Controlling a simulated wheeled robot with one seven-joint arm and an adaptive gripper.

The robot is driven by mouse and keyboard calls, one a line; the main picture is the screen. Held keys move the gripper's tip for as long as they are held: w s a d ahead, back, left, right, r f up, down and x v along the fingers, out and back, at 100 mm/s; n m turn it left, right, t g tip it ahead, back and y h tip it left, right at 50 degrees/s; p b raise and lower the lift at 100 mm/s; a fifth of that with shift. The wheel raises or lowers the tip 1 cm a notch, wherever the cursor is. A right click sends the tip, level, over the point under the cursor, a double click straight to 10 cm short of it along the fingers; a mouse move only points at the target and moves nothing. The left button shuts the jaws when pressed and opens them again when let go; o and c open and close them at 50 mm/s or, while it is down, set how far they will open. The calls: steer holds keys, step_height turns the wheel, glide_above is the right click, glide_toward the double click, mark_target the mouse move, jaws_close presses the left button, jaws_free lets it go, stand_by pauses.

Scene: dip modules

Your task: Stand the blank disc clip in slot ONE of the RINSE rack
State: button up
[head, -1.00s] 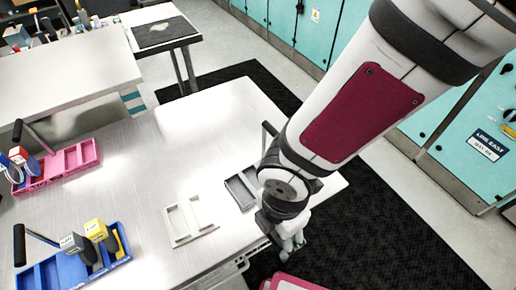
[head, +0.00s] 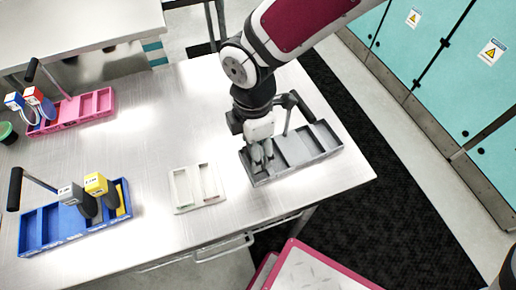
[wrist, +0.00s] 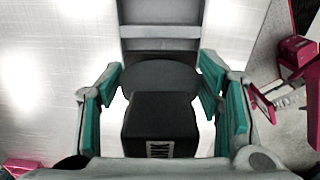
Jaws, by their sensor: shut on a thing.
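My gripper (head: 260,152) is over the left end of the grey rack (head: 332,150) in the head view. In the wrist view its teal-padded fingers (wrist: 165,112) are shut on the blank disc clip, a dark block (wrist: 160,125) with a partly readable white label, "NK", and a dark round disc (wrist: 160,72) beyond it. The grey rack (wrist: 160,31) shows past the disc, with a cross divider. Whether the disc touches the rack is hidden. No rack name or slot number is readable, so I cannot tell which rack is RINSE.
A blue rack (head: 38,232) holds a grey and a yellow-topped clip. A pink rack (head: 78,112) holds blue and red clips at the back left. A small white tray (head: 197,187) lies left of the grey rack. Upright handles rise from the racks. Bare table lies between them.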

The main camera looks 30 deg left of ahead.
steer(key=shift+f+b, duration=1.2)
steer(key=shift+f, duration=0.5)
steer(key=shift+f, duration=0.15)
steer(key=o, duration=1.3)
step_height(320, 180, up, 12)
steer(key=shift+r, duration=0.15)
